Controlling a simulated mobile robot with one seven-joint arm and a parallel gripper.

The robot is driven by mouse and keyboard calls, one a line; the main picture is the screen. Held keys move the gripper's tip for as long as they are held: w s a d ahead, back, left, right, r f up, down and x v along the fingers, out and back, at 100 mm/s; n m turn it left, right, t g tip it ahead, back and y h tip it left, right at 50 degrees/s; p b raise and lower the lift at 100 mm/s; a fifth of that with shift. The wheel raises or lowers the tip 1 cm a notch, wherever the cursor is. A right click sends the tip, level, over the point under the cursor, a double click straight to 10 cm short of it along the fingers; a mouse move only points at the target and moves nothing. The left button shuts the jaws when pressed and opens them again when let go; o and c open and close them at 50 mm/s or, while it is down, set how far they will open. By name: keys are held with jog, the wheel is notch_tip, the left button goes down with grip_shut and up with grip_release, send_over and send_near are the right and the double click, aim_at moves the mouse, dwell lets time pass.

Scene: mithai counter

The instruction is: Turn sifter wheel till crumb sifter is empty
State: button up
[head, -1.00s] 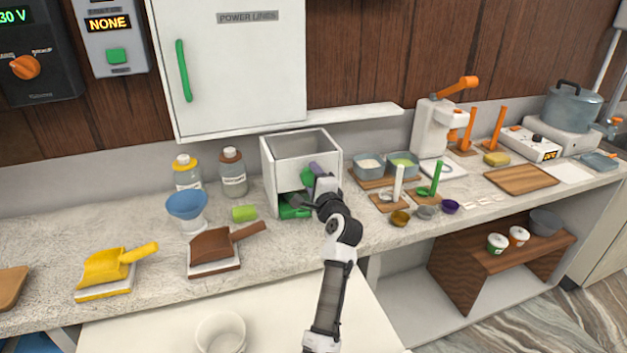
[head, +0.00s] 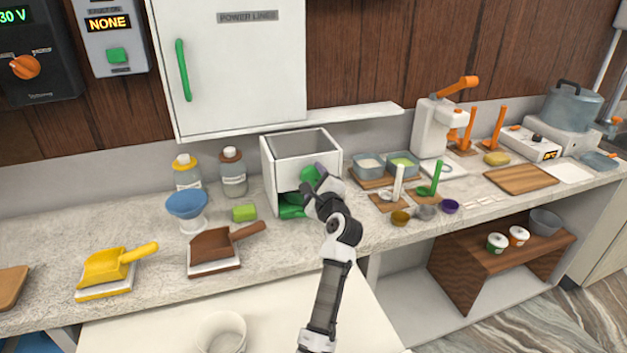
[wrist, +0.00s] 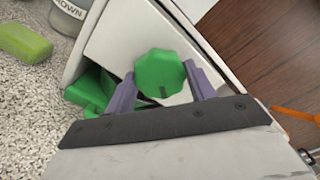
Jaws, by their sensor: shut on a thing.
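The crumb sifter (head: 285,160) is a white open-topped box on the counter; its inside looks grey and I cannot make out any crumbs in it. Its green sifter wheel (wrist: 160,72) is on the front face, with a dark mark near its lower edge in the wrist view. My gripper (wrist: 160,85) is shut on the wheel, one purple finger on each side. In the head view my gripper (head: 318,180) partly covers the wheel. A green part (head: 291,211) sits in the opening at the sifter's bottom; it also shows in the wrist view (wrist: 90,92).
A green block (head: 244,212), a blue funnel (head: 187,205) and two jars stand left of the sifter. A brown scoop (head: 222,243) and a yellow scoop (head: 108,266) lie further left. Bowls (head: 404,165) stand close on the right. A shelf (head: 290,127) runs behind above.

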jog(key=shift+f, duration=0.1)
jog(key=o, duration=1)
jog(key=v, duration=1.4)
jog(key=shift+w, duration=0.1)
